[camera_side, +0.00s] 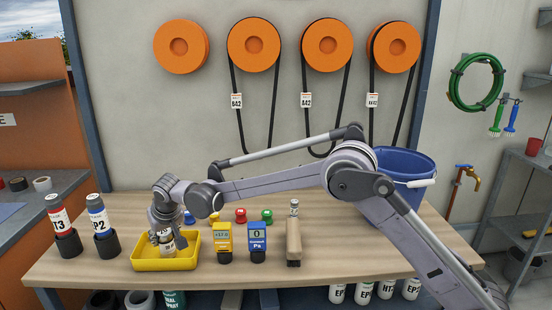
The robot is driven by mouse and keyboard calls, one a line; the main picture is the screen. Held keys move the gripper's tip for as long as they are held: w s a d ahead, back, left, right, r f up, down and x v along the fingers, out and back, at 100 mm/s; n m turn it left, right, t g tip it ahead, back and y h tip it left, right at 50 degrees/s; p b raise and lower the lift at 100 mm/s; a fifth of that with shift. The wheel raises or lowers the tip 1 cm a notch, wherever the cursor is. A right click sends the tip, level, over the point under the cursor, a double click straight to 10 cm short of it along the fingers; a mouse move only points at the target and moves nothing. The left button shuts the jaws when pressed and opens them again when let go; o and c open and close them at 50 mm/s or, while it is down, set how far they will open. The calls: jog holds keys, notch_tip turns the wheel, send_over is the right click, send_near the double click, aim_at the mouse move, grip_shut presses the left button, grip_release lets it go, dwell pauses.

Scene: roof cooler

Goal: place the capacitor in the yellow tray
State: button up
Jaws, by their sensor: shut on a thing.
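The yellow tray (142,265) sits on the wooden bench, left of its middle. My gripper (165,239) points down over the tray and is shut on a small pale cylinder with a label, which looks like the capacitor (168,248). The capacitor is within the tray's outline and its lower end is near the tray floor. I cannot tell if it touches the floor. My gripper's fingers hide its upper part.
Two labelled bottles, red (60,219) and blue (99,220), stand left of the tray. A yellow meter (224,238) and a blue meter (257,238) stand close to its right, then a tan block (294,240). A blue bucket (408,165) is at the back right.

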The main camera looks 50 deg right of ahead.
jog(key=shift+f, duration=0.1)
jog(key=o, duration=1.2)
jog(key=shift+o, duration=0.2)
jog(key=d+v, duration=0.1)
jog(key=v, duration=1.1)
jog(key=s+d+r, duration=0.4)
jog(key=s+d, duration=0.2)
jog(key=s, duration=0.2)
jog(key=s+d+f, duration=0.2)
jog(key=s+d, duration=0.1)
jog(key=s, duration=0.5)
jog(key=s+d+f+n, duration=0.1)
jog(key=s+d, duration=0.3)
jog(key=s, duration=0.4)
jog(key=s+d+f+t+y, duration=0.1)
jog(key=s+d+f, duration=0.2)
jog(key=s, duration=0.5)
jog(key=shift+d+f+n, duration=0.3)
jog(key=shift+f+n, duration=0.05)
jog(key=shift+n, duration=0.05)
